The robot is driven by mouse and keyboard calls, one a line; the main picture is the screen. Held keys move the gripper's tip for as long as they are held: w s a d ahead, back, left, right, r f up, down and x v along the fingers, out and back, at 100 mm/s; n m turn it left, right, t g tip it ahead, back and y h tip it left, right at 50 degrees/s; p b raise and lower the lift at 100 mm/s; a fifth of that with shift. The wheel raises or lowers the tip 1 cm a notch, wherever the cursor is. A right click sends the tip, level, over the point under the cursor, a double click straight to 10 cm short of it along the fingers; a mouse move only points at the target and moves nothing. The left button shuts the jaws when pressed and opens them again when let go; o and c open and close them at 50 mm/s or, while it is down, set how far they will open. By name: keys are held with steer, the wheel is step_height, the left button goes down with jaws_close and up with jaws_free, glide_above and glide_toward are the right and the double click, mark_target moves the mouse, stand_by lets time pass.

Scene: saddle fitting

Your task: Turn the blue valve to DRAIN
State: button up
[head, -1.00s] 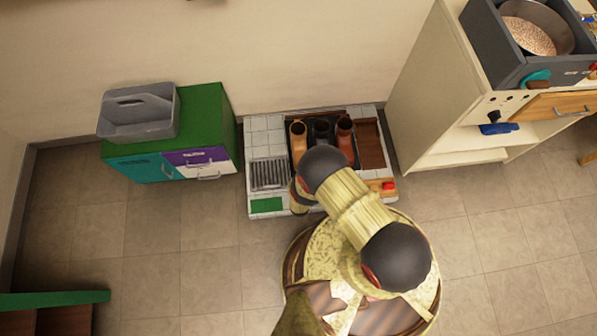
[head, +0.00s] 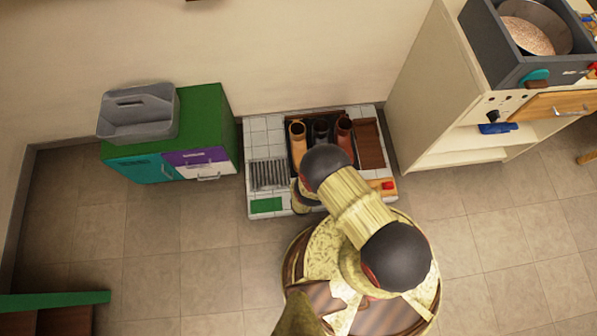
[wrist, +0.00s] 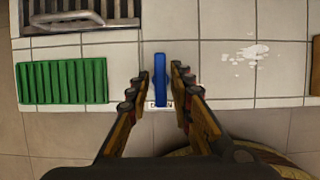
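The blue valve (wrist: 160,78) shows in the wrist view as a narrow upright blue bar at the front edge of the white tiled unit. A small white label with dark letters lies at its near end, partly covered, and I cannot read it fully. My gripper (wrist: 161,82) has one finger on each side of the bar, with a thin gap visible on both sides. It is open and does not appear to touch the bar. In the head view my own arm hides the valve and the fingertips.
The tiled unit (head: 262,136) carries several boots (head: 297,134), a metal grate (head: 268,174), a green pad (wrist: 62,82) and a red button (head: 388,185). A green cabinet (head: 208,118) stands left, a white cabinet (head: 425,90) right. Open floor lies in front.

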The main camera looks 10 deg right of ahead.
steer(key=shift+o, duration=0.7)
steer(key=v, duration=1.2)
stand_by(0.5)
